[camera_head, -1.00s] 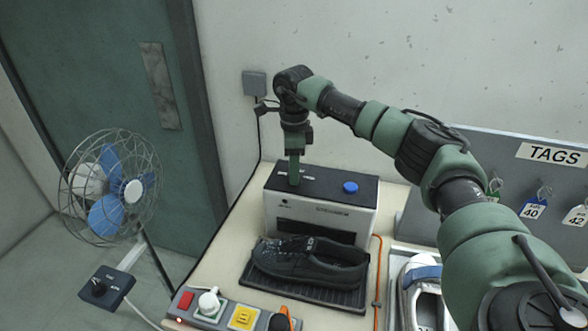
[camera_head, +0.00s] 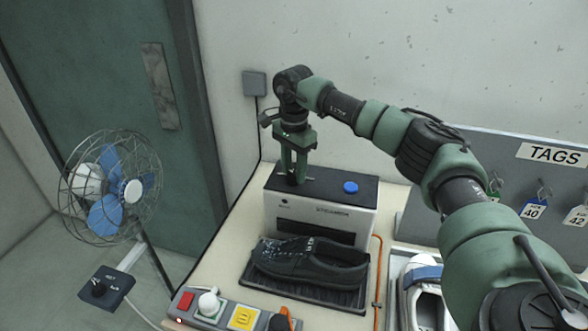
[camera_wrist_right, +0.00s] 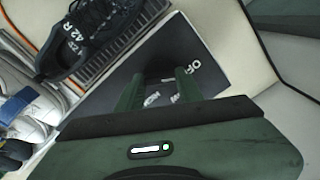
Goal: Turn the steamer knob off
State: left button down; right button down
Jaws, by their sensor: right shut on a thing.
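The steamer (camera_head: 352,212) is a pale box with a dark top and a blue button (camera_head: 351,187), standing on the table against the wall. My right gripper (camera_head: 295,179) points down at the left part of its top and is shut on the steamer knob, which the fingers mostly hide. My left gripper is not in view.
A caged fan (camera_head: 110,188) stands at the left. A power strip (camera_head: 232,312) lies along the table's front edge. An orange cable (camera_head: 377,270) runs right of the shoe. A grey TAGS board (camera_head: 485,172) and white shoes (camera_head: 425,290) are at the right.

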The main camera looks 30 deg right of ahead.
aim_at(294, 172)
jog(key=shift+r, duration=0.15)
dwell(0.3)
jog(key=shift+w, duration=0.1)
jog(key=c, duration=0.9)
grip_release()
jog(key=shift+r, duration=0.3)
notch_tip(294, 172, up, 7)
jog(key=shift+r+b, duration=0.1)
jog(key=shift+b, duration=0.95)
